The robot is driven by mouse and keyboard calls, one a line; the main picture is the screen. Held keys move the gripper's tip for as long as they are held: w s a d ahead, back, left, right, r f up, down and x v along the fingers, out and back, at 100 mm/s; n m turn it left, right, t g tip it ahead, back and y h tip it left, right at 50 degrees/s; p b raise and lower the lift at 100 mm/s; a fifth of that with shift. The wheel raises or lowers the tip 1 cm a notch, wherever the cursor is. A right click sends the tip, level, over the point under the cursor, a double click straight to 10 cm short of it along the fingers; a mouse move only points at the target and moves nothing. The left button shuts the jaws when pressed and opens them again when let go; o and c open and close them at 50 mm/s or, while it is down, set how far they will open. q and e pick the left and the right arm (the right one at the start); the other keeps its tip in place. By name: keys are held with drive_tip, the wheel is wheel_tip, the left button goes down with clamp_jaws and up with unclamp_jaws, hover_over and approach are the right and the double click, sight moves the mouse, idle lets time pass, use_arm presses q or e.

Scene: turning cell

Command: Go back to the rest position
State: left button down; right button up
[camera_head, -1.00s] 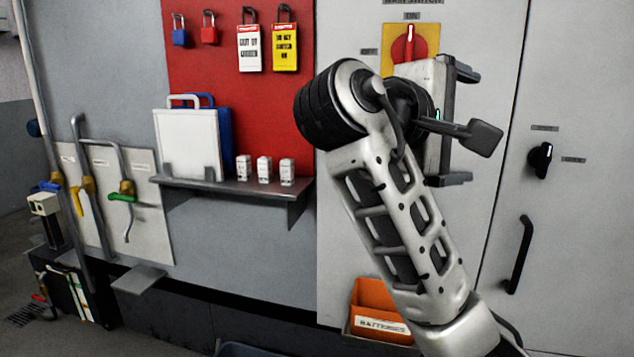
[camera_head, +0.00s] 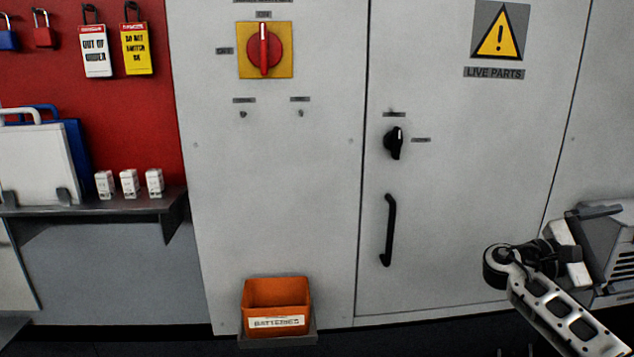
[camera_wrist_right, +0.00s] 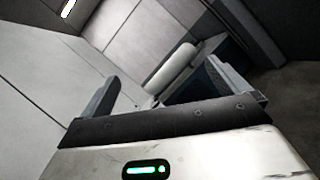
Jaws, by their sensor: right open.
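My right arm comes in at the lower right of the head view, with its right gripper (camera_head: 572,258) low in front of the cabinet's right side. In the right wrist view the two fingers of this gripper (camera_wrist_right: 168,92) stand wide apart with nothing held between them. A pale rounded bar (camera_wrist_right: 172,66) shows beyond the fingers, apart from them as far as I can tell. My left gripper is in neither view.
A grey cabinet (camera_head: 280,190) carries a red-and-yellow main switch (camera_head: 264,50), a black knob (camera_head: 394,142) and a black door handle (camera_head: 389,230). An orange batteries bin (camera_head: 276,296) sits low. A grey vented unit (camera_head: 612,245) stands close by my right gripper. A shelf (camera_head: 100,205) juts out left.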

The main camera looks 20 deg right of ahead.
drive_tip(key=w+d+f+n+t+y, duration=0.1)
drive_tip(key=w+d+f+n+t, duration=0.15)
drive_tip(key=w+t, duration=0.5)
drive_tip(key=w+d+f+n+t, duration=0.2)
drive_tip(key=w+f+t, duration=0.2)
drive_tip(key=w+t, duration=0.4)
drive_tip(key=w+a+f+m+t+y, duration=0.1)
drive_tip(key=w+a+m+t+y, duration=0.1)
drive_tip(key=w+a+t+y, duration=0.9)
drive_tip(key=s+a+f+g+y, duration=0.1)
drive_tip(key=s+a+f+y, duration=0.3)
drive_tip(key=a+f, duration=0.8)
drive_tip(key=s+a+f+g+y, duration=0.2)
drive_tip(key=s+a+f, duration=0.5)
drive_tip(key=a+f, duration=0.4)
drive_tip(key=s+a+f+m+g+y, duration=0.1)
drive_tip(key=s+a+f+m, duration=0.1)
drive_tip(key=s+a, duration=0.6)
drive_tip(key=s+a+f+m+g+y, duration=0.1)
drive_tip(key=s+a+f+y, duration=0.1)
drive_tip(key=s+a, duration=0.6)
drive_tip(key=shift+a+f+m, duration=0.35)
drive_tip(key=shift+a+f, duration=0.3)
drive_tip(key=shift+a, duration=0.4)
